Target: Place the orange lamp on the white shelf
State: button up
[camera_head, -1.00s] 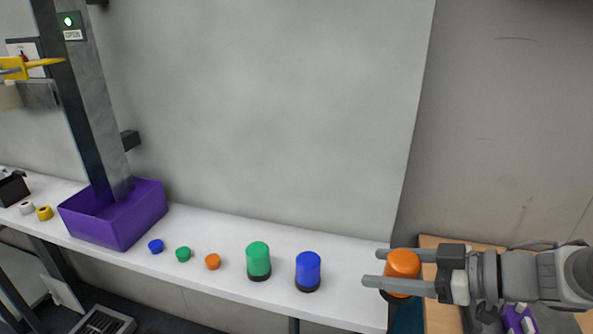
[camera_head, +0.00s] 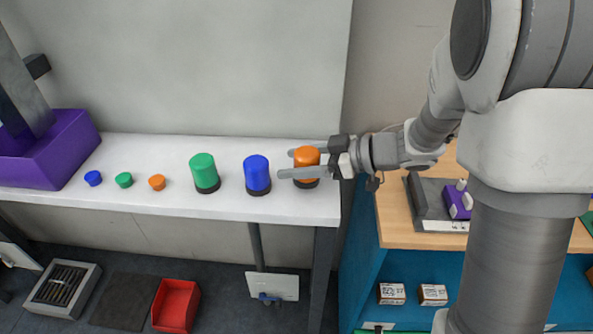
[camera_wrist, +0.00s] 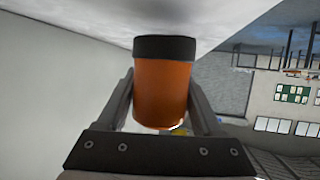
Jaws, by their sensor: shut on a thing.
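The orange lamp (camera_head: 307,157) has a black base and stands upright at the right end of the white shelf (camera_head: 225,208), to the right of the blue lamp. My gripper (camera_head: 300,163) reaches in from the right, its fingers along either side of the lamp, and is shut on it. In the wrist view the orange lamp (camera_wrist: 163,92) sits between the two fingers (camera_wrist: 160,105), its black base towards the top of the picture, close to a pale surface. I cannot tell whether the base touches the shelf.
A blue lamp (camera_head: 257,174) and a green lamp (camera_head: 204,172) stand to the left, then small orange (camera_head: 157,182), green (camera_head: 124,180) and blue (camera_head: 93,178) buttons and a purple bin (camera_head: 55,160). A wooden bench (camera_head: 400,225) with a device is at right.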

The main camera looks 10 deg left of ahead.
jog(key=shift+f, duration=1.1)
jog(key=shift+f, duration=0.2)
jog(key=o, duration=1.4)
jog(key=shift+o, duration=0.2)
jog(key=shift+r, duration=0.15)
jog(key=shift+d+r, duration=0.2)
jog(key=shift+d, duration=0.05)
jog(key=p+v, duration=0.1)
jog(key=v, duration=1)
jog(key=shift+d+p, duration=0.25)
jog(key=shift+p, duration=0.05)
